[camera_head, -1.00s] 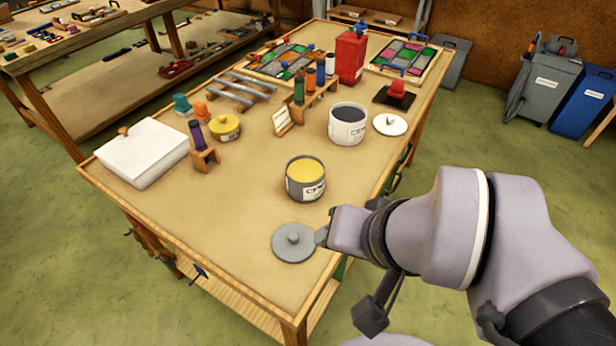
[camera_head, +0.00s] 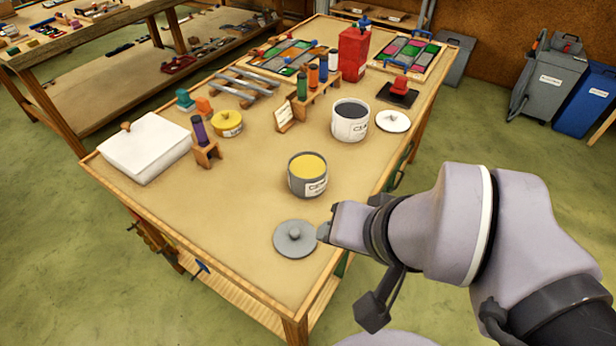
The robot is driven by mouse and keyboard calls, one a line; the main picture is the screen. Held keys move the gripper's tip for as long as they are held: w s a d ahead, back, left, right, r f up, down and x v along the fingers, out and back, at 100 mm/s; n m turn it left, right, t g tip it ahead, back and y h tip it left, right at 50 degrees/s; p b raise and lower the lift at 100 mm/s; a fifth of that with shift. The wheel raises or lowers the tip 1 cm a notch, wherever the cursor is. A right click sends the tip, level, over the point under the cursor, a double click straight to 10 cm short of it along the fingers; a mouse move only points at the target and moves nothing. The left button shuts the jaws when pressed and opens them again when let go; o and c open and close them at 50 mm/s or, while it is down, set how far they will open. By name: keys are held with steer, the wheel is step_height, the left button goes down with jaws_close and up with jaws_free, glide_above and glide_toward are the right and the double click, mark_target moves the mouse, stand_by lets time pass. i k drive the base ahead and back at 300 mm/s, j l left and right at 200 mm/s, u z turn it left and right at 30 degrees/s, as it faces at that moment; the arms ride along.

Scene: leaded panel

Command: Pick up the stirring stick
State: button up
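I cannot make out a stirring stick for sure in this view. My gripper (camera_head: 325,233) is at the near right edge of the workbench, just right of a grey round lid (camera_head: 294,240) lying flat. Its fingers are mostly hidden by my own wrist, so I cannot tell whether they are open or shut. An open grey can (camera_head: 307,188) with yellow contents stands beyond the lid. An open white can (camera_head: 349,131) with dark contents stands farther back, with a white lid (camera_head: 392,121) to its right.
The workbench (camera_head: 230,250) is bare at the front left. A white box (camera_head: 146,158) is at its left edge. A wooden stand with a purple-topped bottle (camera_head: 199,130), a yellow tin (camera_head: 227,123), metal strips (camera_head: 245,87) and a red container (camera_head: 353,54) stand farther back.

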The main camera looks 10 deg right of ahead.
mark_target(302, 78)
steer(key=i+l+u, duration=0.3)
steer(key=i+l, duration=0.15)
steer(key=l, duration=0.15)
steer(key=i+l+u, duration=0.15)
steer(key=l, duration=0.2)
steer(key=i+l+u, duration=0.15)
steer(key=l, duration=0.2)
steer(key=i+l+u, duration=0.15)
steer(key=l, duration=0.25)
steer(key=i+l+u, duration=0.2)
steer(key=l, duration=0.2)
steer(key=i+l+u, duration=0.15)
steer(key=l, duration=0.25)
steer(key=l+u, duration=0.15)
steer(key=l, duration=0.25)
